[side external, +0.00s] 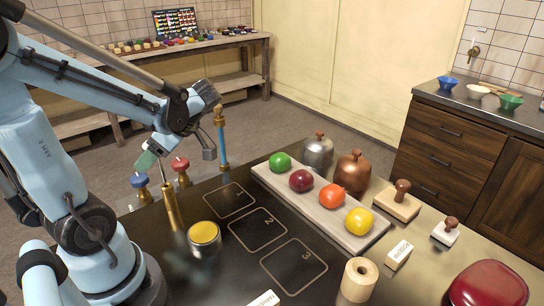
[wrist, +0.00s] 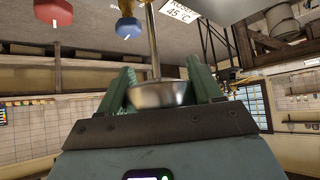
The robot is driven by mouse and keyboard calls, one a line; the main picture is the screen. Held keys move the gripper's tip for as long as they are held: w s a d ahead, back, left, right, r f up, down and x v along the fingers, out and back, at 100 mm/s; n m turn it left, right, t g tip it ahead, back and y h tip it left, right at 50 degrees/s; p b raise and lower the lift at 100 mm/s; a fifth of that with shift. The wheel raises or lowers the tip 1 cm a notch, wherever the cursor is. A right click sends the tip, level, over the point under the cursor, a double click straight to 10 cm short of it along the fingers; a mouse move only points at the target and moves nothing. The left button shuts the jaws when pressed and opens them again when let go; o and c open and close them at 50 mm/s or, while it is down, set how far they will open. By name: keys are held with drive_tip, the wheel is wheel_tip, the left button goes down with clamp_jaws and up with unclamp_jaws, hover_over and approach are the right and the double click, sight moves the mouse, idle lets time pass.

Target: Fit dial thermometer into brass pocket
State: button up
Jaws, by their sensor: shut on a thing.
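My gripper (side external: 150,157) has green fingers and hangs over the far left of the black table. In the wrist view my gripper (wrist: 160,82) is shut on the dial thermometer (wrist: 158,95), holding its round silver head between the fingers. Its thin metal stem runs away from the fingers towards the top of that view. The upright brass pocket (side external: 170,207) stands below the gripper in the side view. Brass (wrist: 127,7) also shows beside the stem in the wrist view. I cannot tell whether the stem tip is inside the pocket. The dial face is hidden.
A blue knob (side external: 140,181) and a red knob (side external: 180,164) stand close to the pocket. A yellow-topped tin (side external: 204,236) is to its right, and a blue post (side external: 223,146) stands behind. A board (side external: 264,178) carries several coloured balls. The numbered squares are clear.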

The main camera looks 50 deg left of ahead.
sight(162, 186)
drive_tip(key=shift+f, duration=3.85)
drive_tip(key=o, duration=1.1)
drive_tip(key=shift+o, duration=0.2)
drive_tip(key=v, duration=0.7)
drive_tip(key=shift+r, duration=0.2)
drive_tip(key=shift+w+d, duration=0.2)
